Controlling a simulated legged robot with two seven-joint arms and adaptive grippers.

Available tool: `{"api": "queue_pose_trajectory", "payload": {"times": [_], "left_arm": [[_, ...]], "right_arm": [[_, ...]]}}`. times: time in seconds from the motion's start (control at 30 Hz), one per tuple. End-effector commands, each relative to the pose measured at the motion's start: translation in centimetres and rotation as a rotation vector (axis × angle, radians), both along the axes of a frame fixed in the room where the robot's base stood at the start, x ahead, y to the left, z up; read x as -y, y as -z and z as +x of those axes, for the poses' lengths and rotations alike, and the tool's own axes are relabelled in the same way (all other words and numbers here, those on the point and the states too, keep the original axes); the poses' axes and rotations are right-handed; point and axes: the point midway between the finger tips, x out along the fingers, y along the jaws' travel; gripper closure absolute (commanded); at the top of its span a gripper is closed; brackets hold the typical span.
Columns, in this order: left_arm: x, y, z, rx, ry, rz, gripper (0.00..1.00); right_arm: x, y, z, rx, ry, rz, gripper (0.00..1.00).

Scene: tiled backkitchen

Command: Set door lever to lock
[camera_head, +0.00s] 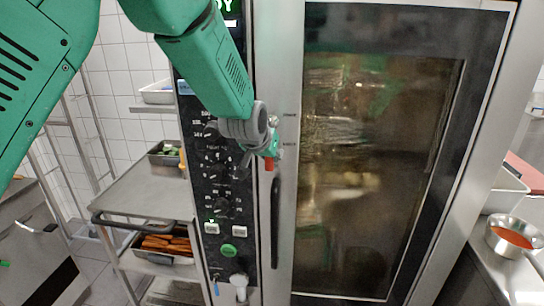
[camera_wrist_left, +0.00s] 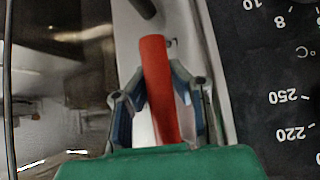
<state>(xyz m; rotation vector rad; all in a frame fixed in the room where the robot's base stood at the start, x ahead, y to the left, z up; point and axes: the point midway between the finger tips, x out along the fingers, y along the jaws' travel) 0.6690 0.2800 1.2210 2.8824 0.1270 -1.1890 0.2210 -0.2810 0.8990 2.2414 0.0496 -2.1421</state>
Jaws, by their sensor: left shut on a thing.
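The door lever is a short red piece (camera_head: 269,164) on the oven's front, at the strip between the control panel and the glass door. My left gripper (camera_head: 271,147) reaches it from above left and partly hides it in the head view. In the left wrist view, the red lever (camera_wrist_left: 157,75) stands between the two fingers of the left gripper (camera_wrist_left: 155,95), which are closed around it. The oven door (camera_head: 375,180) looks closed. My right gripper is in neither view.
The control panel (camera_head: 222,180) with several knobs is just left of the lever. A long dark vertical handle (camera_head: 275,222) is below it. A steel cart (camera_head: 150,195) with trays stands left. A pan (camera_head: 512,238) with red contents sits on the right counter.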

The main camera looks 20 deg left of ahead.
Motion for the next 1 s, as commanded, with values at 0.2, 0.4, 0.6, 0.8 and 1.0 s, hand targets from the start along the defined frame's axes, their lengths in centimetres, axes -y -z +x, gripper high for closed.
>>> {"api": "queue_pose_trajectory", "payload": {"times": [0.2, 0.4, 0.6, 0.8, 1.0], "left_arm": [[0.1, 0.9, -0.6, -0.024, 0.003, -0.001, 0.66], [0.0, 0.6, -0.3, -0.017, 0.001, -0.001, 0.61], [0.0, 0.3, -0.3, -0.014, 0.0, -0.001, 0.61], [0.2, -2.0, -2.5, -0.01, 0.001, 0.0, 0.61], [0.5, -5.1, -5.7, -0.011, 0.001, 0.0, 0.61]], "right_arm": [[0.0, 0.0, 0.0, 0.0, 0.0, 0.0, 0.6], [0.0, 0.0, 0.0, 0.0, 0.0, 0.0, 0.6], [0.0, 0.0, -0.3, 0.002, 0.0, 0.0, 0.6], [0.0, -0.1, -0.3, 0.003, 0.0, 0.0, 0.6], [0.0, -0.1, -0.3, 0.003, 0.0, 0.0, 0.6]]}}
